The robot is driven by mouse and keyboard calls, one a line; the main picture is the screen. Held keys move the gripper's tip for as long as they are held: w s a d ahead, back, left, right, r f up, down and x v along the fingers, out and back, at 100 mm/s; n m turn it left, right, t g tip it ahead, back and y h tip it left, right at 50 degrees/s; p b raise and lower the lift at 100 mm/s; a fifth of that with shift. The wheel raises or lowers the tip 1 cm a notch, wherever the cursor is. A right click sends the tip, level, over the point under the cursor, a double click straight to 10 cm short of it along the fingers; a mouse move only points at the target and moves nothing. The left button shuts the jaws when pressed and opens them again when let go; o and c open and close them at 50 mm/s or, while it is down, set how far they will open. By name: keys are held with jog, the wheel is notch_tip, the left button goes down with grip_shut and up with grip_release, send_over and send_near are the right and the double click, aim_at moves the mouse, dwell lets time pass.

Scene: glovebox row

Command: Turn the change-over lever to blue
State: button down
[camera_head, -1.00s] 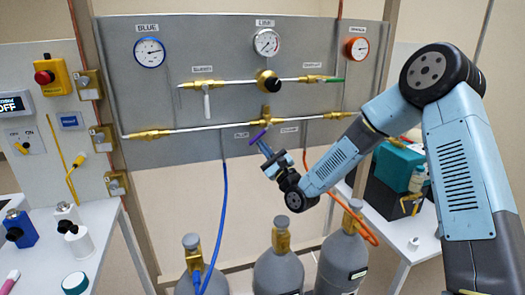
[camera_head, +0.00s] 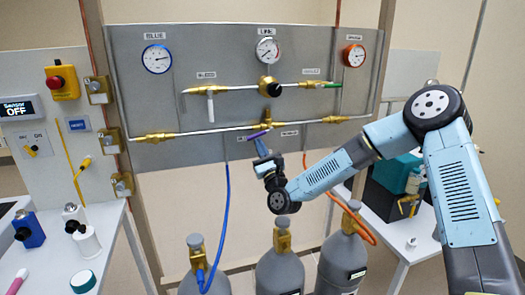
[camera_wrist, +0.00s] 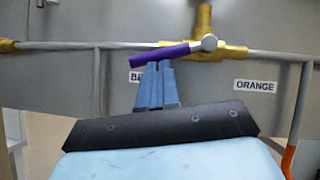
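The change-over lever has a purple handle (camera_wrist: 160,54) on a brass valve (camera_wrist: 203,46) in the wrist view. The handle points left and slightly down from its pivot, toward the blue side. In the head view the lever (camera_head: 258,134) sits on the lower pipe at the panel's middle. My gripper (camera_wrist: 157,68) has its blue-grey fingers together, with their tips right below the handle, apparently touching it. It also shows in the head view (camera_head: 261,146). The BLUE label (camera_wrist: 136,76) is mostly hidden behind the fingers. The ORANGE label (camera_wrist: 255,86) is clear at right.
The grey panel (camera_head: 215,58) carries gauges and an upper pipe with a white-handled valve (camera_head: 210,106). Blue (camera_head: 227,195) and orange (camera_head: 357,222) hoses run down to gas cylinders (camera_head: 280,272) below my gripper. Side tables stand left and right.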

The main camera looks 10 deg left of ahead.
jog(key=shift+s+a+r+m+t+h, duration=0.2)
jog(key=shift+r+m+t+h, duration=0.15)
jog(key=shift+m, duration=0.25)
jog(key=shift+s+a+r+m+t+h, duration=0.1)
jog(key=shift+a+r+m+t+h, duration=0.15)
jog(key=shift+m, duration=0.35)
jog(key=shift+r, duration=0.1)
jog(key=w+a+f+v, duration=0.1)
jog(key=f+v, duration=0.1)
jog(key=v, duration=1)
jog(key=shift+s+f, duration=0.25)
jog(key=shift+f, duration=0.2)
jog(key=shift+a+n, duration=0.1)
jog(key=shift+n, duration=0.2)
